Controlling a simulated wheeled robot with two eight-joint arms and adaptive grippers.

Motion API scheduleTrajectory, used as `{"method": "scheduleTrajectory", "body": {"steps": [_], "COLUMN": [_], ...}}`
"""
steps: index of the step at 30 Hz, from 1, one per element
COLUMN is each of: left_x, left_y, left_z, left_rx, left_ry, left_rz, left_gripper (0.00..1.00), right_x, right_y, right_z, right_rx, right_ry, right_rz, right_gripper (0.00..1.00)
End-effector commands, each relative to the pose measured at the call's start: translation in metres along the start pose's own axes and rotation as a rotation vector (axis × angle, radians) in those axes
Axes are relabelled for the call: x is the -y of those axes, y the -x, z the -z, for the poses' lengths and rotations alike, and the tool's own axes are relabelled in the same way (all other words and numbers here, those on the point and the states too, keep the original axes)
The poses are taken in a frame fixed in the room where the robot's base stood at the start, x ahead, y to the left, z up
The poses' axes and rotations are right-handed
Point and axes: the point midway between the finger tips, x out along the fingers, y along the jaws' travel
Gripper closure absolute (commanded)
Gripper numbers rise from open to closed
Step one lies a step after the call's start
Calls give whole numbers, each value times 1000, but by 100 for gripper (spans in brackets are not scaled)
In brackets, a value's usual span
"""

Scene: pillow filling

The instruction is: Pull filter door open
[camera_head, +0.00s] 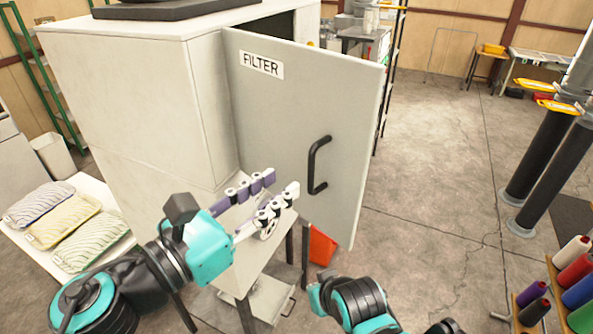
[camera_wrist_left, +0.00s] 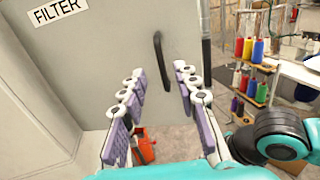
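The grey filter door (camera_head: 270,120) carries a FILTER label (camera_head: 261,65) and stands swung out from the cabinet (camera_head: 120,90), with a dark gap behind its top edge. Its black handle (camera_head: 314,165) is a vertical bar near the free edge. My left gripper (camera_head: 283,182) is open, its two fingers apart, in front of the door and just left of the handle in the head view. In the left wrist view, the handle (camera_wrist_left: 161,58) shows beyond and between the fingertips, with nothing held. Part of my right arm shows at the bottom; its gripper is out of view.
A small table (camera_head: 258,262) stands under the left gripper, with an orange-red bin (camera_head: 322,246) beside it. Patterned pillows (camera_head: 65,222) lie on a table at left. Thread spools (camera_head: 575,270) stand at lower right.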

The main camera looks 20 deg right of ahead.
Motion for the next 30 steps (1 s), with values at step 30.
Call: {"method": "scheduleTrajectory", "body": {"steps": [30], "left_x": [-45], "left_y": [36], "left_z": [32], "left_rx": [107], "left_ry": [218], "left_rz": [-161], "left_gripper": [69], "right_x": [0], "right_y": [-34], "right_z": [-24], "right_rx": [0], "right_ry": [0], "right_rz": [0], "right_gripper": [100]}}
